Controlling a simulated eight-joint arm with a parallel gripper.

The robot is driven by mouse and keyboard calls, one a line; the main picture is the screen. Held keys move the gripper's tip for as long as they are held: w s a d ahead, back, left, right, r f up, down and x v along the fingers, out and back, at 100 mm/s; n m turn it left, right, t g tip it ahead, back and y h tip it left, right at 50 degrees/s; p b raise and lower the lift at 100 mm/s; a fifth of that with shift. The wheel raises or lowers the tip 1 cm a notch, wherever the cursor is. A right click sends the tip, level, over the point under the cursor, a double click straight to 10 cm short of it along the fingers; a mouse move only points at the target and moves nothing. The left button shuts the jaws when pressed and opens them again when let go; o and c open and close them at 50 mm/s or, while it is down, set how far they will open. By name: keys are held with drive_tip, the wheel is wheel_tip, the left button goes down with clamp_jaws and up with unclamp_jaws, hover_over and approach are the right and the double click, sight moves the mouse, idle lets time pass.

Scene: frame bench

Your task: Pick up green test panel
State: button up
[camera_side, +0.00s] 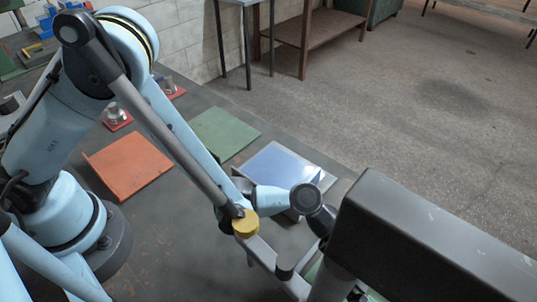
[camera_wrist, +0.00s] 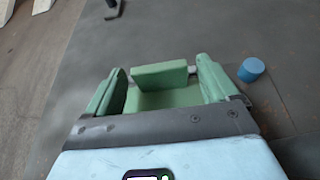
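In the wrist view, the two green fingers of my gripper (camera_wrist: 160,84) stand wide apart. Between them is a green piece with an upright plate (camera_wrist: 160,75) and a flat part below it, which looks like the green test panel. Narrow gaps show between the fingers and the upright plate, so the gripper looks open around it, not closed on it. Its lower part is hidden by the gripper's dark front edge. In the side view, my arm and a large dark block hide most of the gripper. A bit of green (camera_side: 312,268) shows there.
A blue cylinder (camera_wrist: 251,70) stands just right of the right finger. On the bench lie an orange panel (camera_side: 128,163), a flat green sheet (camera_side: 222,133) and a blue-topped piece (camera_side: 283,165). Small metal parts on red bases (camera_side: 117,117) stand at the back left.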

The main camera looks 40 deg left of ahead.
drive_tip(key=c, duration=1.2)
drive_tip(key=shift+c, duration=0.2)
drive_tip(key=shift+r, duration=0.2)
